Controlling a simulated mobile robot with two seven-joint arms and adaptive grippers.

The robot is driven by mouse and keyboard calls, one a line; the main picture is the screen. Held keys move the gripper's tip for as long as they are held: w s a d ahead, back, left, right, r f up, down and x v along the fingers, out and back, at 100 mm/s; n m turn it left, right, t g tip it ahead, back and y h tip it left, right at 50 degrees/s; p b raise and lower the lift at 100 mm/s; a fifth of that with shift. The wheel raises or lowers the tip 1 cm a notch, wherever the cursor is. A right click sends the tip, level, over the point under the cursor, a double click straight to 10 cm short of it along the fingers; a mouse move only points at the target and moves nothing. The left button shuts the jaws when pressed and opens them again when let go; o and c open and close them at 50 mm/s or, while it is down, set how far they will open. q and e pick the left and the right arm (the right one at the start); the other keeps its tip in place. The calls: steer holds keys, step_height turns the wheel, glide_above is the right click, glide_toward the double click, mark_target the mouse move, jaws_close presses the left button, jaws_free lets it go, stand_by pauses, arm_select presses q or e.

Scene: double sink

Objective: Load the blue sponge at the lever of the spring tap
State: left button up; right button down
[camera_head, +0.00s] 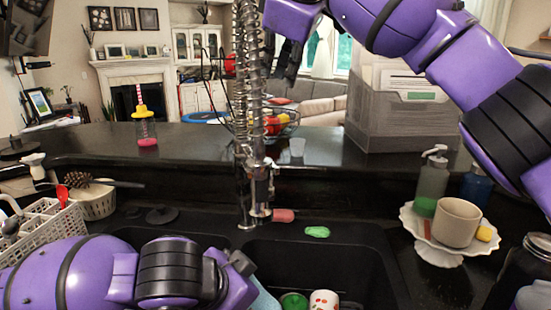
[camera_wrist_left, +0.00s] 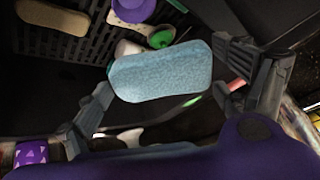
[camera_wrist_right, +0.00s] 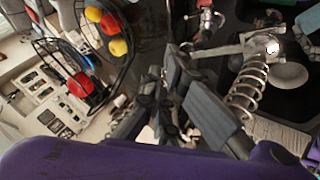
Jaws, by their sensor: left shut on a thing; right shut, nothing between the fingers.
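The blue sponge (camera_wrist_left: 160,72) is a pale blue block held between the fingers of my left gripper (camera_wrist_left: 170,82) in the left wrist view. In the head view only a light blue part of it (camera_head: 264,298) shows below my left gripper (camera_head: 242,266), over the sink. The spring tap (camera_head: 258,188) stands behind the sink, its coil rising upright; its coil also shows in the right wrist view (camera_wrist_right: 245,88). I cannot clearly pick out its lever. My right gripper (camera_head: 287,62) is shut and empty, high beside the coil; it also shows in the right wrist view (camera_wrist_right: 172,100).
A pink piece (camera_head: 283,215) and a green piece (camera_head: 317,232) lie by the tap base. A green item (camera_head: 294,302) and spotted cup (camera_head: 324,300) are in the sink. A cake stand (camera_head: 440,246) with a mug is right; a dish rack (camera_head: 45,228) is left.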

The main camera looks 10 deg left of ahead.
arm_select(q)
steer(key=shift+p+v, duration=1.15)
steer(key=shift+v, duration=0.05)
steer(key=s+p, duration=0.2)
steer(key=shift+a+r+p, duration=0.1)
steer(key=shift+r+p, duration=0.3)
arm_select(e)
steer(key=s+r+t, duration=0.1)
steer(key=s+r, duration=0.2)
steer(key=r, duration=0.9)
steer(key=shift+s+r, duration=0.25)
steer(key=shift+s, duration=0.05)
steer(key=shift+w+f, duration=0.1)
